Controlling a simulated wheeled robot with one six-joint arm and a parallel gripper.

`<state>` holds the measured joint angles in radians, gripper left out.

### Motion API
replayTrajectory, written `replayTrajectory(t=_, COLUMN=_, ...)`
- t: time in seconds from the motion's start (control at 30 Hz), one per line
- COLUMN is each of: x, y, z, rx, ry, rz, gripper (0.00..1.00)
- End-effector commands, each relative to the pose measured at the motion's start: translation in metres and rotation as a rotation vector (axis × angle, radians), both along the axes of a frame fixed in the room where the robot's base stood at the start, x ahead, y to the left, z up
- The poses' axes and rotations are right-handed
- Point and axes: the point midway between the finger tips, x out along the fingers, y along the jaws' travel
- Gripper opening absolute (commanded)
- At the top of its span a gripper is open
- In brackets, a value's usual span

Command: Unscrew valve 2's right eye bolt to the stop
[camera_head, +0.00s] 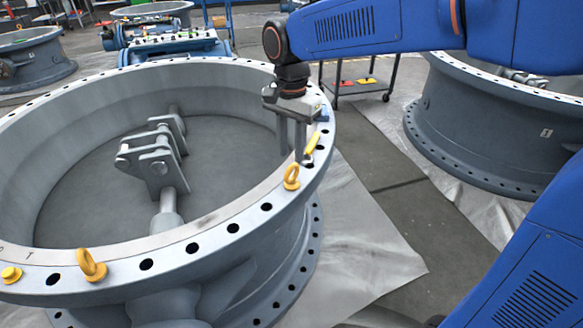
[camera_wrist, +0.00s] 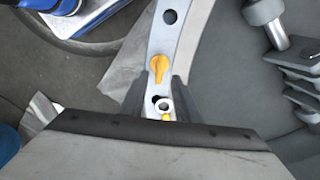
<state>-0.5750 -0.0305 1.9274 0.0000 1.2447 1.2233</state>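A large grey valve ring (camera_head: 232,214) fills the left and middle of the head view. A yellow eye bolt (camera_head: 291,177) stands upright on its flange at the right. A yellow eye bolt, seen from above, also shows in the wrist view (camera_wrist: 158,67). A second yellow eye bolt (camera_head: 90,265) is at the front left. My gripper (camera_head: 293,156) points down over the flange's right side, behind the right eye bolt. It is open, with its fingers apart in the wrist view (camera_wrist: 158,90) and the eye bolt beyond their tips, not gripped.
A small yellow part (camera_head: 312,143) is on the flange beside my fingers. A pale ring (camera_wrist: 164,104) shows between the fingers. A hinged bracket (camera_head: 155,160) stands inside the valve. Another valve (camera_head: 480,120) is at the right, and a dark cart (camera_head: 360,84) behind.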

Motion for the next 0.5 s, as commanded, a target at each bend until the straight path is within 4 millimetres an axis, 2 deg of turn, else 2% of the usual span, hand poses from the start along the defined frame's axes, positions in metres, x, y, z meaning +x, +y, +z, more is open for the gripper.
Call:
replayTrajectory(t=0.1, x=-0.001, y=-0.001, z=-0.021, rx=-0.002, ry=0.003, rz=0.000, gripper=0.29)
replayTrajectory(t=0.3, x=-0.001, y=0.000, z=-0.049, rx=-0.001, ry=0.002, rz=0.000, gripper=0.29)
replayTrajectory(t=0.5, x=0.000, y=0.000, z=-0.062, rx=-0.001, ry=0.001, rz=0.000, gripper=0.29)
